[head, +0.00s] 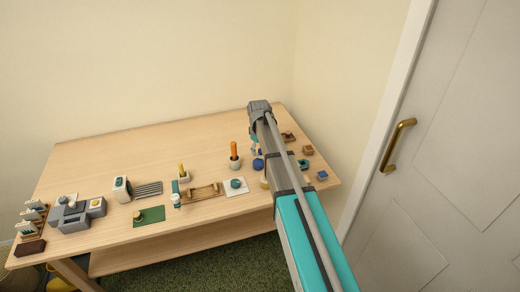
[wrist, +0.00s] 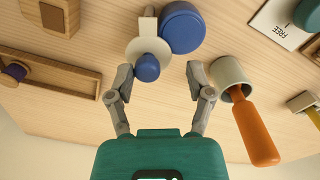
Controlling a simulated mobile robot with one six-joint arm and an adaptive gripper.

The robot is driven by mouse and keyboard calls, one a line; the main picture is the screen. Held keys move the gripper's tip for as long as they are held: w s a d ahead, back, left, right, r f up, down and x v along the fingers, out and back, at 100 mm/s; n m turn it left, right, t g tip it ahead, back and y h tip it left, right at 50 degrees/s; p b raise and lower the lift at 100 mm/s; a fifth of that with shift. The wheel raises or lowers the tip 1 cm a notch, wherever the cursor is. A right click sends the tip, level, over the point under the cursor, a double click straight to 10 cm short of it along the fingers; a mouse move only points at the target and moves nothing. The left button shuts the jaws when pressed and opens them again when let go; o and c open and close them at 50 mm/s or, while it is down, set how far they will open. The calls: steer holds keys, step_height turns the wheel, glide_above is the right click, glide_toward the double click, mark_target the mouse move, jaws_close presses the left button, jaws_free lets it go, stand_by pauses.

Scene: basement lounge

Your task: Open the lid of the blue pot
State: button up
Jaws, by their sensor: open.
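A round blue pot (wrist: 182,27) stands on the wooden table in the wrist view, at the top middle. It also shows in the head view (head: 258,164), partly beside my arm. A light grey and white piece (wrist: 134,48) with a blue ball-like knob (wrist: 147,67) lies against its left side in the wrist view; I cannot tell whether it belongs to the pot. My gripper (wrist: 160,80) is open and empty, its fingertips spread on both sides of the knob in the picture, apart from it. In the head view my gripper (head: 258,106) is near the table's back right.
A white cup with an orange-handled tool (wrist: 258,130) is close to my gripper's right finger. A wooden tray (wrist: 60,80) and a brown box (wrist: 48,15) are on the left. The table's back left (head: 130,150) is clear. A door with a brass handle (head: 398,145) is at right.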

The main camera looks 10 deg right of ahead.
steer(key=n, duration=0.3)
steer(key=s+n, duration=0.1)
steer(key=shift+s+a+n, duration=0.1)
steer(key=shift+a+n, duration=0.2)
steer(key=shift+a, duration=0.1)
steer(key=n, duration=0.1)
steer(key=s+n, duration=0.1)
steer(key=n, duration=0.3)
steer(key=shift+s+a, duration=0.1)
steer(key=shift+s, duration=0.15)
step_height(320, 180, up, 14)
steer(key=p, duration=1.4)
steer(key=s+f+m+b, duration=0.2)
steer(key=s+m, duration=0.6)
steer(key=s, duration=0.4)
steer(key=s+a+f+m+b, duration=0.1)
steer(key=s+f+m+b, duration=0.1)
steer(key=s+m, duration=0.5)
steer(key=shift+s+a+m, duration=0.2)
steer(key=shift+s+m, duration=0.2)
steer(key=shift+s, duration=2.05)
step_height(320, 180, up, 4)
steer(key=n+p, duration=0.4)
steer(key=n, duration=1.4)
glide_above(258, 160)
steer(key=shift+f, duration=0.1)
